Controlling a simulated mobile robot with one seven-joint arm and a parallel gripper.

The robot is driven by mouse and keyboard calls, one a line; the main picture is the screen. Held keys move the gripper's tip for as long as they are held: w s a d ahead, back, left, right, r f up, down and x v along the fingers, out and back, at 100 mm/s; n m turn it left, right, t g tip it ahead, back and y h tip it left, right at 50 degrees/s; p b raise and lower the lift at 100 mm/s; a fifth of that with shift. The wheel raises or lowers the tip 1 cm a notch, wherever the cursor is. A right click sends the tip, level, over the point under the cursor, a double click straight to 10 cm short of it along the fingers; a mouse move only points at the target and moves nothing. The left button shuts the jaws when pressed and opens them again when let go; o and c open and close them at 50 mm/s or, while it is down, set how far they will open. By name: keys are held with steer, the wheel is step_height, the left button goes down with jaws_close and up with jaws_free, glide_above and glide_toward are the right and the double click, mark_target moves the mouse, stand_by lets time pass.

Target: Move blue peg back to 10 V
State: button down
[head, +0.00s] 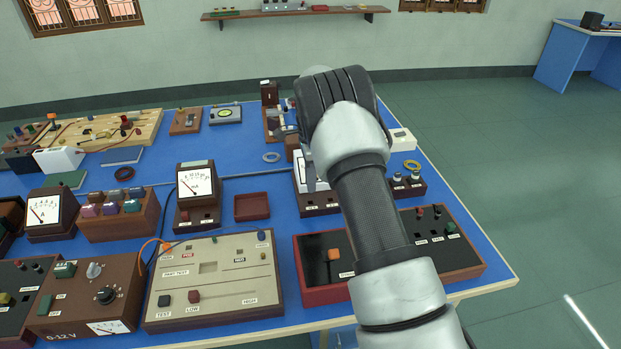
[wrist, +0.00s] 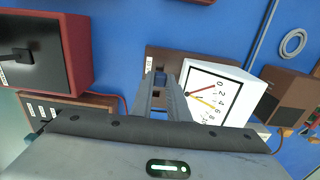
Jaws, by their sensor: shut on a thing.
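My gripper (wrist: 160,82) is shut on a small blue peg (wrist: 160,77), which shows between its fingertips in the wrist view. The fingers are over the brown base (wrist: 180,62) of a white dial meter (wrist: 214,95) with a red and a yellow needle. I cannot tell whether the peg sits in a hole or is held clear of the base. In the head view my gripper (head: 310,172) comes down in front of the same meter, and my arm hides much of it. The 10 V marking cannot be read in either view.
A black-topped red box (head: 325,290) stands nearer the front edge. A grey ring (head: 271,157) lies on the blue table. Open floor is to the right.

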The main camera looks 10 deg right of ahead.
steer(key=shift+f+b, duration=1.35)
steer(key=shift+f, duration=1.25)
steer(key=c, duration=1.6)
jaws_free()
steer(key=shift+r, duration=0.15)
step_height(320, 180, up, 17)
steer(key=shift+r+p, duration=0.1)
steer(key=shift+p, duration=0.5)
